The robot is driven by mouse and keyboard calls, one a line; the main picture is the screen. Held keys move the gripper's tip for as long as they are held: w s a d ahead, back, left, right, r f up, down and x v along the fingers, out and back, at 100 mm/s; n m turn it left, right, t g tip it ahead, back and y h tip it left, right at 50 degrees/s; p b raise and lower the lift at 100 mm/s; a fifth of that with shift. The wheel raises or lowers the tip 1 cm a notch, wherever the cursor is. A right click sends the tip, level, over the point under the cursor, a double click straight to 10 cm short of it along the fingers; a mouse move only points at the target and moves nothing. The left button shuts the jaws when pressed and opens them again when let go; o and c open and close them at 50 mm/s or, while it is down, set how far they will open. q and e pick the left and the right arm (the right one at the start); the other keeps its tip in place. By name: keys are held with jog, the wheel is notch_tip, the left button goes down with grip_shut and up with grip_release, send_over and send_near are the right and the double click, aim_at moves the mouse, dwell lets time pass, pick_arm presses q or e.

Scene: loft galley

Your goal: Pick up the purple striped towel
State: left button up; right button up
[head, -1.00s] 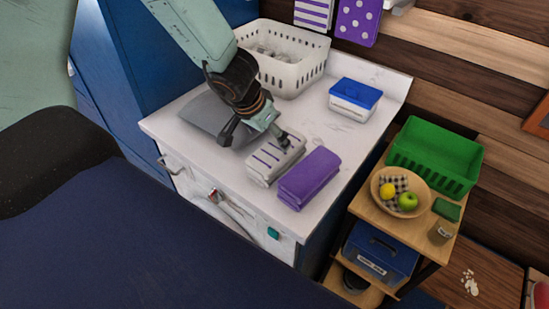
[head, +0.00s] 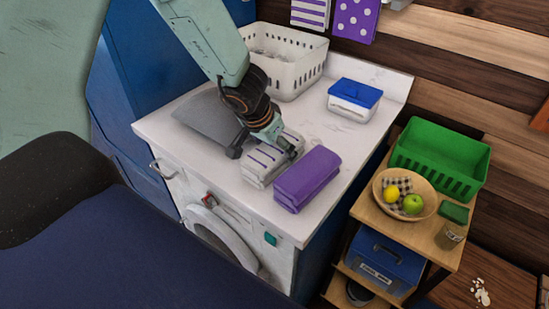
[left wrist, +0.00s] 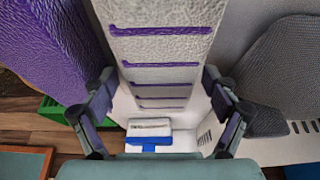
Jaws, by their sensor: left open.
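The purple striped towel (head: 256,178) is a folded white towel with purple stripes, lying on the white counter (head: 325,215) above the washing machine. It also shows in the left wrist view (left wrist: 160,48), running between the two fingers. My left gripper (head: 264,151) is open over the towel, one finger toward each long side. In the left wrist view my gripper (left wrist: 158,82) has a gap on both sides of the towel. Whether the fingertips reach below its top cannot be told. My right gripper is not in view.
A folded plain purple towel (head: 307,178) lies close on the right. A grey cloth (head: 208,117) lies on the left. A white basket (head: 290,75) and a blue-lidded box (head: 353,101) stand behind. A striped towel (head: 309,14) hangs on the wall.

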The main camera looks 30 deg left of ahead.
pick_arm(q)
jog(key=shift+s+a+r, duration=0.1)
jog(key=shift+s+a, duration=0.1)
jog(key=shift+s, duration=0.05)
jog(key=c, duration=0.3)
jog(key=shift+c, duration=0.7)
jog(key=shift+w+d, duration=0.15)
jog(key=shift+w, duration=0.1)
jog(key=c, duration=0.5)
jog(key=shift+s, duration=0.15)
jog(key=c, duration=0.4)
